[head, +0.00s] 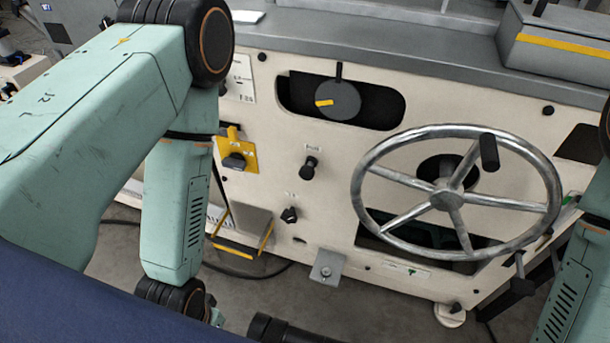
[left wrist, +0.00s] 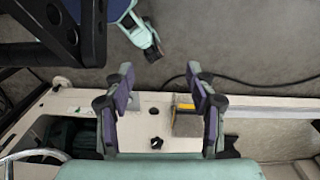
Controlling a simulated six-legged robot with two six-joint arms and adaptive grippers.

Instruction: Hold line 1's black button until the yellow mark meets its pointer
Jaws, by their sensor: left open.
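A cream machine panel (head: 330,205) faces me in the head view. In its dark slot is a grey disc (head: 342,100) with a yellow mark (head: 323,102) on its left side. A black pointer (head: 339,72) stands at the disc's top, apart from the mark. A black button (head: 310,168) sticks out below the slot; its label is too small to read. My left gripper (left wrist: 160,80) is open and empty in the left wrist view. A black knob (left wrist: 157,143) shows beyond and between its fingers. The left fingers are not clear in the head view. My right gripper is out of view.
A large metal handwheel (head: 446,198) stands out from the panel at right. A yellow plate with a black switch (head: 238,160) is at left, with another black knob (head: 289,215) below the button. A yellow-edged bracket (head: 240,232) juts out low. A cable lies on the floor.

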